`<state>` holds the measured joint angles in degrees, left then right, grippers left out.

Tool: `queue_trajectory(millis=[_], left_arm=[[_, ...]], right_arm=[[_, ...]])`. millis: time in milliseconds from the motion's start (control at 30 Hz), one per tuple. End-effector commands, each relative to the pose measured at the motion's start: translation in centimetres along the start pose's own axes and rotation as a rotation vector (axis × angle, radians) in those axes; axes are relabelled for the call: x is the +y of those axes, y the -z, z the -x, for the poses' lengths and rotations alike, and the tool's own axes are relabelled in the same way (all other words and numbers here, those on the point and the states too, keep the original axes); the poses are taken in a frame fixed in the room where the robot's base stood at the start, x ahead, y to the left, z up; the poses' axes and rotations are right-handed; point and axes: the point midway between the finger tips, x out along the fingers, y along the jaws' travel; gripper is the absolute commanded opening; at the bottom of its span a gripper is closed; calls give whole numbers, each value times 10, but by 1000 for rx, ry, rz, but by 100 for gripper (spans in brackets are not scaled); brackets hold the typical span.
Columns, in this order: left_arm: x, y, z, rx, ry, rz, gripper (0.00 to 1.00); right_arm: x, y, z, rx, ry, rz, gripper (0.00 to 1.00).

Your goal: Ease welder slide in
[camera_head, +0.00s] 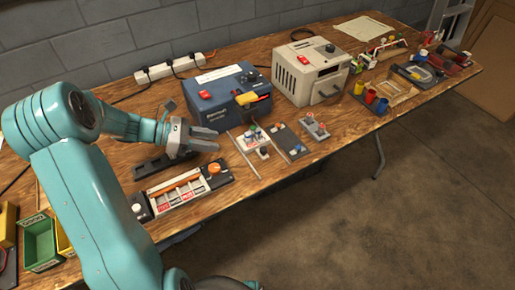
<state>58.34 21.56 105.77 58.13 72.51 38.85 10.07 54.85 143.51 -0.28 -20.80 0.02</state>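A blue box-shaped unit (222,97) with a red switch and a black knob stands near the wall. I cannot tell for sure whether it is the welder. A yellow and black part (248,98) sits at its right front. I cannot tell for sure which part is the slide. My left gripper (211,139) is in front of the blue unit, left of the rails, with its grey fingers apart and nothing seen between them.
A beige unit (310,72) with a red switch stands right of the blue one. A tray with an orange bar (184,189) lies near the front edge. Several small cups and parts crowd the right side. A power strip (176,67) runs behind.

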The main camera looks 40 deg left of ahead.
Motion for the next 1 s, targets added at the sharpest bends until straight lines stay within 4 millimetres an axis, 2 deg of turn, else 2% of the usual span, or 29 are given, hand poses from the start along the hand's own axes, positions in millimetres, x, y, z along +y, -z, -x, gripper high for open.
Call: queue_trajectory(millis=[400, 600, 800, 1000], left_arm=[[0, 0, -85, -1, 6, -1, 35], [0, 0, -121, 0, 5, -1, 35], [1, 0, -142, 0, 3, -1, 35], [1, 0, -147, 1, 1, -1, 35]], right_arm=[[2, 0, -6, 0, 0, 0, 43], [3, 0, -8, 0, 0, 0, 43], [3, 0, -9, 0, 0, 0, 43], [3, 0, -9, 0, 0, 0, 43]])
